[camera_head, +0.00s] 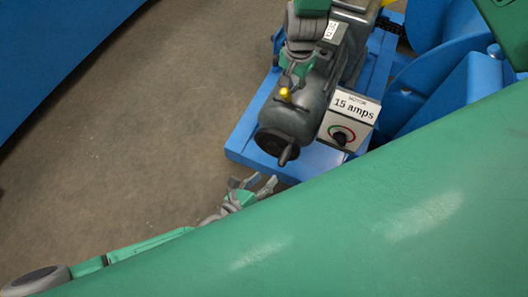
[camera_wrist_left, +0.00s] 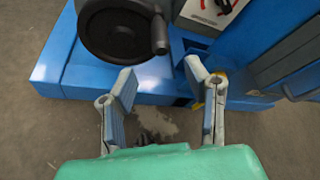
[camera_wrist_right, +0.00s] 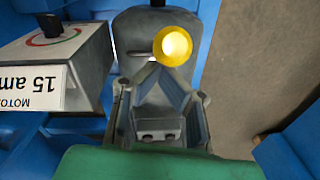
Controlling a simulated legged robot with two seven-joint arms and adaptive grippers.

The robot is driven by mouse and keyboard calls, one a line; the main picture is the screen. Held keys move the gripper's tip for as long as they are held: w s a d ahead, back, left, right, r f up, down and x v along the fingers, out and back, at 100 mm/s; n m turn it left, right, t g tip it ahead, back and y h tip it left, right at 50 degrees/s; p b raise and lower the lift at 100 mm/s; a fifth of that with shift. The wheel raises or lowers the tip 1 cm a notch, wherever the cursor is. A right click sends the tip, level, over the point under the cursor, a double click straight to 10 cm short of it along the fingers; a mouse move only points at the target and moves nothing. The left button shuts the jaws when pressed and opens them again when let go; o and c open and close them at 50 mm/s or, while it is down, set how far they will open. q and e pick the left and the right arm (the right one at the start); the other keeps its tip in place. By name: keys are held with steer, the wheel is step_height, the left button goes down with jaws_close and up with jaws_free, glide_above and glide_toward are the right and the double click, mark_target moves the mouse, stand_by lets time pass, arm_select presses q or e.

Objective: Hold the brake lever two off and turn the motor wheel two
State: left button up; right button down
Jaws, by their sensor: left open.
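The motor wheel (camera_head: 275,143) is a dark handwheel with a crank handle on the end of the grey motor (camera_head: 303,105). The wheel also shows at the top of the left wrist view (camera_wrist_left: 118,30). My left gripper (camera_head: 255,183) is open and empty, below the wheel and apart from it. The brake lever's yellow knob (camera_head: 284,93) stands on the motor; it also shows in the right wrist view (camera_wrist_right: 173,46). My right gripper (camera_head: 295,70) has its fingertips drawn together at the lever, just beside the knob. The exact contact is partly hidden.
A "MOTOR 15 amps" box (camera_head: 348,118) with a dial stands to the right of the motor. The motor sits on a blue base (camera_head: 243,148). Large blue machinery (camera_head: 425,85) lies to the right. The concrete floor (camera_head: 150,140) at left is clear.

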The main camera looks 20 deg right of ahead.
arm_select(q)
steer(key=c, duration=0.9)
steer(key=shift+w+d+r+m, duration=0.15)
steer(key=shift+r+m, duration=0.25)
steer(key=shift+m, duration=0.4)
jaws_close()
steer(key=w+a+r+m+g, duration=0.2)
steer(key=w+r+m, duration=0.1)
steer(key=m, duration=1.4)
steer(key=w+a+r+m+g+y, duration=0.1)
steer(key=w+a+r+m+g, duration=0.1)
steer(key=m, duration=1.6)
steer(key=shift+w+r+g, duration=0.6)
steer(key=shift+w+r, duration=0.05)
steer(key=shift+r, duration=0.15)
